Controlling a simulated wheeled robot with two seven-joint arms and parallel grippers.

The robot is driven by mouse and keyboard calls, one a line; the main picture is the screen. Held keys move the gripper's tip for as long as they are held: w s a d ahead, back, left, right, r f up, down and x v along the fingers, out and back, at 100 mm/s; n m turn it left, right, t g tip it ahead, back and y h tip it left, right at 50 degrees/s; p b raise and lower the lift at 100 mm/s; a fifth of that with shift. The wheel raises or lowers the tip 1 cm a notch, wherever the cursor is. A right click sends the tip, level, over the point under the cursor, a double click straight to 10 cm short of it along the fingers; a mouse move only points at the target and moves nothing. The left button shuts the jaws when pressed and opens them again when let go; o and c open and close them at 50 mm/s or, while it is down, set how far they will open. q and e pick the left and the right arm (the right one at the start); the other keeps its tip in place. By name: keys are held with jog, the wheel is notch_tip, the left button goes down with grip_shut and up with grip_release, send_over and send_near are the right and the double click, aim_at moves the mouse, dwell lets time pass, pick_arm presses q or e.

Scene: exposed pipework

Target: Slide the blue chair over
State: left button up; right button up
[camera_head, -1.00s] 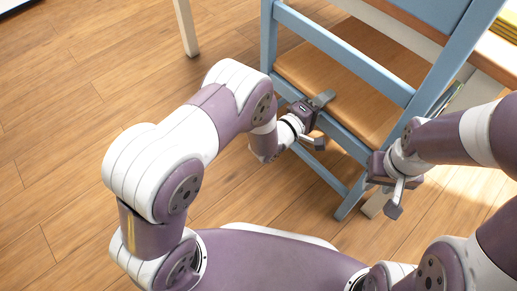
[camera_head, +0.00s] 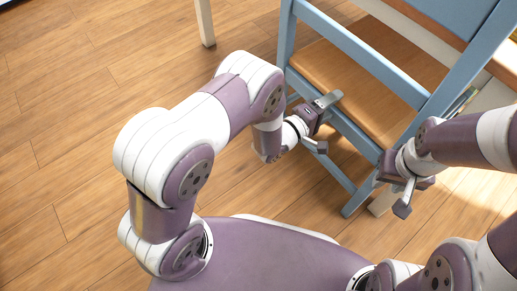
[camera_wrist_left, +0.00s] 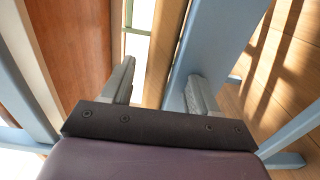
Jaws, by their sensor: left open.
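The blue chair (camera_head: 352,48) with a brown wooden seat (camera_head: 365,85) stands at the upper right of the head view, its back frame towards me. My left gripper (camera_head: 320,122) is open at the rear edge of the seat, one finger above the seat and the other on my side of the blue rail. In the left wrist view its two fingers (camera_wrist_left: 160,88) stand apart over the chair's blue and wooden parts. My right gripper (camera_head: 405,190) is at the chair's right rear post. One finger shows; the other is hidden or unclear, so its opening cannot be told.
A pale table leg (camera_head: 205,22) stands left of the chair. A table edge (camera_head: 505,65) lies beyond the chair at the right. The wooden floor (camera_head: 70,110) is clear at the left.

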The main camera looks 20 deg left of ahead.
pick_arm(q)
jog(key=p+v, duration=0.2)
jog(key=v, duration=0.7)
jog(key=shift+s+a+p, duration=0.2)
jog(key=shift+s+p, duration=0.05)
jog(key=shift+p, duration=0.1)
jog(key=shift+r, duration=0.1)
